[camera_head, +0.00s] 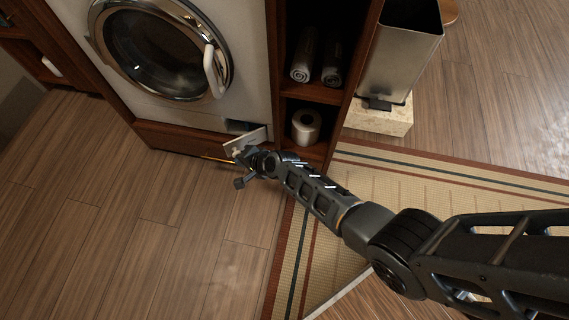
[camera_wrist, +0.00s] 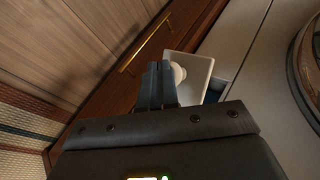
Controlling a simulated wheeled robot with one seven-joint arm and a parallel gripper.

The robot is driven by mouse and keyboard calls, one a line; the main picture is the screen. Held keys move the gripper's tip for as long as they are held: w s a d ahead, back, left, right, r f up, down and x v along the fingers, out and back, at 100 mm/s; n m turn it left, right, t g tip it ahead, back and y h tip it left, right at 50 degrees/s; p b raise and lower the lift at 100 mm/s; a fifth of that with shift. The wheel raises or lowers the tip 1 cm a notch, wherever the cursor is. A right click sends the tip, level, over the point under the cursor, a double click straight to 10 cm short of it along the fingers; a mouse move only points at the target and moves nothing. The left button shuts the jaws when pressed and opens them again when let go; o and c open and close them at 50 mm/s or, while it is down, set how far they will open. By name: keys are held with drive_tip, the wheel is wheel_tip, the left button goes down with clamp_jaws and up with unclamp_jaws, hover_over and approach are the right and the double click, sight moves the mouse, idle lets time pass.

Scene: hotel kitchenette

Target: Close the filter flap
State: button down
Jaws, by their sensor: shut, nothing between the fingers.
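The filter flap (camera_head: 246,139) is a small pale panel low on the front of the white washing machine (camera_head: 200,106), at its lower right. It stands open, tilted out from a dark opening (camera_head: 237,127). In the wrist view the flap (camera_wrist: 201,67) is a light square plate with a round white knob (camera_wrist: 179,74) on the face toward me. My gripper (camera_head: 240,158) is shut and empty, right at the flap in the head view. In the wrist view its fingertips (camera_wrist: 158,68) overlap the flap's near edge beside the knob; I cannot tell whether they touch.
A wooden shelf with rolled towels (camera_head: 316,60) and a paper roll (camera_head: 306,126) stands right of the machine. A wooden drawer front with a brass handle (camera_wrist: 146,43) runs below it. A metal bin (camera_head: 401,48) stands farther right. The floor at left is clear.

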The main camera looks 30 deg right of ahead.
sight(231, 144)
drive_tip(key=shift+w+a, duration=0.15)
drive_tip(key=shift+w, duration=0.45)
drive_tip(key=shift+w+a, duration=0.15)
drive_tip(key=shift+w, duration=0.45)
drive_tip(key=shift+w+a+m+h, duration=0.25)
drive_tip(key=shift+w+m+h, duration=0.35)
drive_tip(key=shift+w+m, duration=0.3)
drive_tip(key=shift+w+d, duration=0.15)
drive_tip(key=shift+w, duration=0.15)
drive_tip(key=shift+w+d+f+b, duration=0.15)
drive_tip(key=shift+w+b, duration=0.85)
drive_tip(key=shift+w, duration=0.55)
drive_tip(key=shift+w+d+b, duration=0.25)
drive_tip(key=shift+w+b, duration=0.2)
drive_tip(key=shift+w, duration=0.35)
